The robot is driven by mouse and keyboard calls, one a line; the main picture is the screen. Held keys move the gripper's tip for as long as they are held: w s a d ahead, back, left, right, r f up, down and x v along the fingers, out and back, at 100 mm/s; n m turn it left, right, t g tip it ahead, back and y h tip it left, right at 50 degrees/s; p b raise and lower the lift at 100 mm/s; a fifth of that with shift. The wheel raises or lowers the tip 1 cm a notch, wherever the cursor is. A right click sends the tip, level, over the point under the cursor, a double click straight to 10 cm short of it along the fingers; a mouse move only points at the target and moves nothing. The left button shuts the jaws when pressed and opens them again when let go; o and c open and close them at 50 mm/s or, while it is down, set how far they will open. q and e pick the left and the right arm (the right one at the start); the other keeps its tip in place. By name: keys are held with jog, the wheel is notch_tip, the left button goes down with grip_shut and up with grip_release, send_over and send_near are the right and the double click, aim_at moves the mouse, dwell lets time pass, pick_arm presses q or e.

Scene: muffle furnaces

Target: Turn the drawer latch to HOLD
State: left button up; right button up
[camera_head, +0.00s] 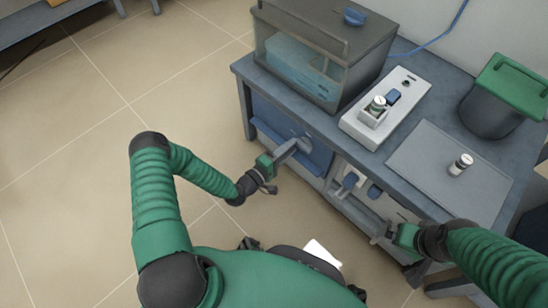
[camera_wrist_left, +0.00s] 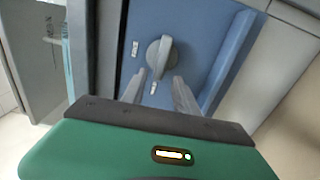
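The drawer latch (camera_wrist_left: 159,57) is a grey round knob with a raised grip bar on a blue drawer front (camera_wrist_left: 200,30). The bar stands nearly upright, tilted slightly, in the left wrist view. Two small labels sit left of and below the knob; their text is too small to read. My left gripper (camera_wrist_left: 161,78) is open, its two fingers apart on either side of the knob's lower end. In the head view my left gripper (camera_head: 299,147) reaches the blue drawer front (camera_head: 318,158) and largely hides the latch. My right gripper (camera_head: 379,236) is low by the bench front; its fingers are unclear.
The bench (camera_head: 400,172) carries a clear-walled tank (camera_head: 300,70), a white device (camera_head: 360,128) with a small jar, a grey mat (camera_head: 430,175) with another jar, and a green-lidded bin (camera_head: 490,108). Blue handles (camera_head: 349,181) stick out below. Open floor lies left.

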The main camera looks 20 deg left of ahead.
pick_arm(q)
jog(key=p+v, duration=0.5)
jog(key=v, duration=1)
jog(key=shift+s+p, duration=0.25)
jog(key=shift+p, duration=0.05)
jog(key=shift+a, duration=0.2)
